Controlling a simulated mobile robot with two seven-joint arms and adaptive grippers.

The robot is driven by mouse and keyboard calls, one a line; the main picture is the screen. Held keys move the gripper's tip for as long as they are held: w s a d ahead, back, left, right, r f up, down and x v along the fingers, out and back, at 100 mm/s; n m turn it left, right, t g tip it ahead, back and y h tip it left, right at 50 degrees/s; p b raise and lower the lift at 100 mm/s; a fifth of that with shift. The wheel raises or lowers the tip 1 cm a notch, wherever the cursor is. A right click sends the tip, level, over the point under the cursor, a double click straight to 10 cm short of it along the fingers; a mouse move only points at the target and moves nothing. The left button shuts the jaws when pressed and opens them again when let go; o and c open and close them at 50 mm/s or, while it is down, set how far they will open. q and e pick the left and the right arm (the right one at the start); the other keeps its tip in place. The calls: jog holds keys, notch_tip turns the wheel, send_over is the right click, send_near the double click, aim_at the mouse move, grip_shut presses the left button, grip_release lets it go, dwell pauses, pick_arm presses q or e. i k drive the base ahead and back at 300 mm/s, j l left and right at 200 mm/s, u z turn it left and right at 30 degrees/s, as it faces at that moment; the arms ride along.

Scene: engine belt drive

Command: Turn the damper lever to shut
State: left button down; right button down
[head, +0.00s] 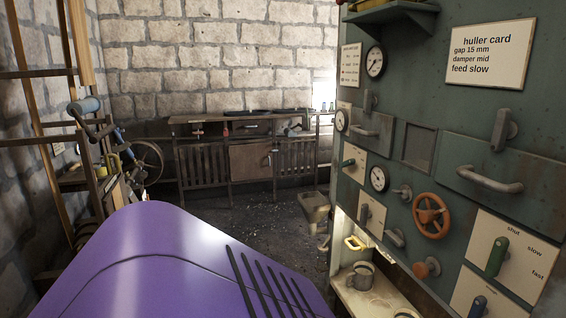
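No lever is legibly labelled damper. On the green machine panel (410,165) at the right, a green-handled lever (496,257) stands nearly upright on a plate marked shut, slow and fast. A dark blue lever (479,306) sits on a plate below it, cut by the bottom edge, its marks unreadable. A smaller green lever (348,163) and a grey-handled lever (363,214) sit on pale plates further left, their marks too small to read. The huller card (490,55) above reads gap 15 mm, damper mid, feed slow. Neither gripper is in view.
An orange handwheel (431,216), grey handles and round gauges (379,178) stick out from the panel. A pale shelf (352,297) below holds a mug (361,275). A wooden bench (250,121) stands at the back wall. The dark floor (255,215) before it is mostly clear.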

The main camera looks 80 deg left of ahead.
aim_at(351, 162)
jog(key=u, duration=1.8)
